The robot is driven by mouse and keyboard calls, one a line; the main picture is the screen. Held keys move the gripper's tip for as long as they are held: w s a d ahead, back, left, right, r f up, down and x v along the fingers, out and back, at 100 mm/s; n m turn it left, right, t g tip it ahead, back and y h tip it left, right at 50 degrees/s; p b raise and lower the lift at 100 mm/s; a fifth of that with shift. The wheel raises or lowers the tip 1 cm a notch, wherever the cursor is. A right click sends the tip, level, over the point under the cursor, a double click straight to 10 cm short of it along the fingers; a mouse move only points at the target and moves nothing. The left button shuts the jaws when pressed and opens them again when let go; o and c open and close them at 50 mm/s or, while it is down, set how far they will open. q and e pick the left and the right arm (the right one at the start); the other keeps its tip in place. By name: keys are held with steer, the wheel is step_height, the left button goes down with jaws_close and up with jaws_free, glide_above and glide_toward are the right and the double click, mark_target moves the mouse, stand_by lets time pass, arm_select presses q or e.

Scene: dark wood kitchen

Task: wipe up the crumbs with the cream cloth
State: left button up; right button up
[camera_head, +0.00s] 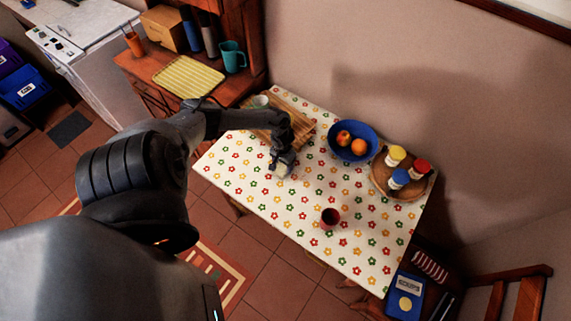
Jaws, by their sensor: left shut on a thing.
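My left gripper (281,168) is low over the flower-patterned table cover (262,206), near the table's left part. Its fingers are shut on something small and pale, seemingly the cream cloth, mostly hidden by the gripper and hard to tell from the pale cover. I cannot make out any crumbs among the printed flowers. My right gripper is not in view.
A wooden board (294,108) lies behind the gripper, partly under my arm. A blue bowl (345,151) with fruit, a round tray (412,193) with several jars and a dark red cup (330,218) stand to the right. The front left of the table is clear.

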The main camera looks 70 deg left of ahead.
arm_select(q)
steer(key=shift+w+d+r+p, duration=0.35)
steer(key=shift+w+p, duration=0.2)
steer(key=shift+p, duration=0.05)
steer(key=shift+w+d+f+p, duration=0.1)
steer(key=shift+w+d+p, duration=0.15)
steer(key=shift+w+d, duration=0.6)
steer(key=shift+w+d+f+p, duration=0.1)
steer(key=shift+w+d+p, duration=0.1)
steer(key=shift+w+d, duration=0.6)
steer(key=shift+w+d+f+p, duration=0.1)
steer(key=shift+w+d, duration=0.2)
steer(key=shift+d, duration=0.25)
steer(key=shift+w+d+p, duration=0.1)
steer(key=shift+w+d, duration=0.15)
steer(key=shift+d, duration=0.25)
steer(key=shift+w+d+f+p, duration=0.1)
steer(key=shift+w+d, duration=0.2)
steer(key=shift+d, duration=0.25)
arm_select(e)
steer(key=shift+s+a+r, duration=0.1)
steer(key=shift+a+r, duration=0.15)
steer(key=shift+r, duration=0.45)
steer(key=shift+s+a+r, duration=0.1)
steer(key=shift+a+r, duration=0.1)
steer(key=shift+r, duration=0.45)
